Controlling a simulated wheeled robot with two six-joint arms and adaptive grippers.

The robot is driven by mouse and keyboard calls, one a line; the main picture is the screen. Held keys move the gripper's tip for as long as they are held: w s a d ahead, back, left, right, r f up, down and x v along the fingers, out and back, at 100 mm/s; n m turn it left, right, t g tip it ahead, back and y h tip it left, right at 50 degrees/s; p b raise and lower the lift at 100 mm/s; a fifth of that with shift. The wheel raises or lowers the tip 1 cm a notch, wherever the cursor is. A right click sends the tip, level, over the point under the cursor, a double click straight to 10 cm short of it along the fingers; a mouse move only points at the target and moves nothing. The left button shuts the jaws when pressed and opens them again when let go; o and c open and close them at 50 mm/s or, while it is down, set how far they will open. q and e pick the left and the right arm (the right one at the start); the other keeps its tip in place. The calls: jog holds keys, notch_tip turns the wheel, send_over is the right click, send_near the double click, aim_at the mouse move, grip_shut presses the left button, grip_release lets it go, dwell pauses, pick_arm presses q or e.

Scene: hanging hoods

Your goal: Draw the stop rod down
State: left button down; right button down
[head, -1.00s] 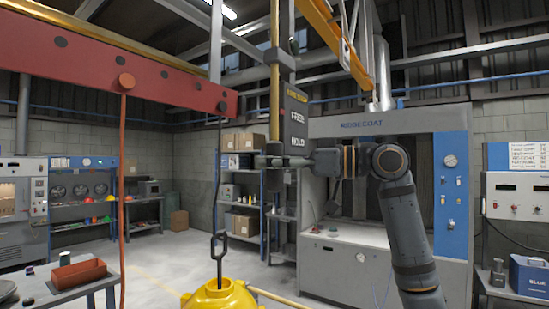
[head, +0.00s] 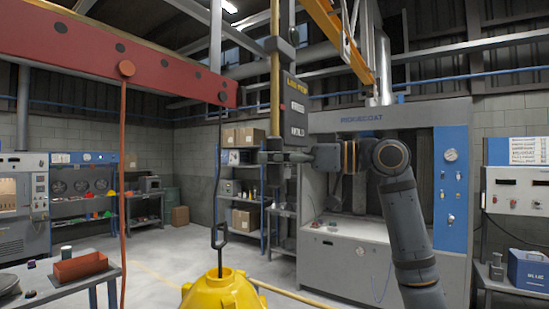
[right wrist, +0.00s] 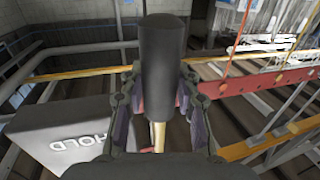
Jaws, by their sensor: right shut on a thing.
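The stop rod (head: 275,105) is a slim brass-yellow upright rod. My right gripper (head: 272,157) is shut around the rod's lower end, just below and left of the plate's lettering. In the right wrist view the rod's thick dark grip (right wrist: 163,62) stands between the two fingers, with a bit of brass rod beyond it. The plate also shows at the left there (right wrist: 75,140). The fingers hide part of the grip. My left gripper is out of view.
A yellow hood (head: 222,290) is below. A grey spray booth (head: 345,255) stands behind my right arm.

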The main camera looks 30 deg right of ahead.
aim_at(276, 182)
notch_tip(276, 182, down, 5)
jog(key=b, duration=0.3)
jog(key=shift+f+b, duration=0.15)
jog(key=shift+b, duration=0.25)
jog(key=shift+a, duration=0.1)
jog(key=c, duration=1)
grip_release()
jog(key=shift+o, duration=0.2)
jog(key=shift+s+d, duration=0.1)
jog(key=shift+d, duration=0.1)
jog(key=v, duration=0.7)
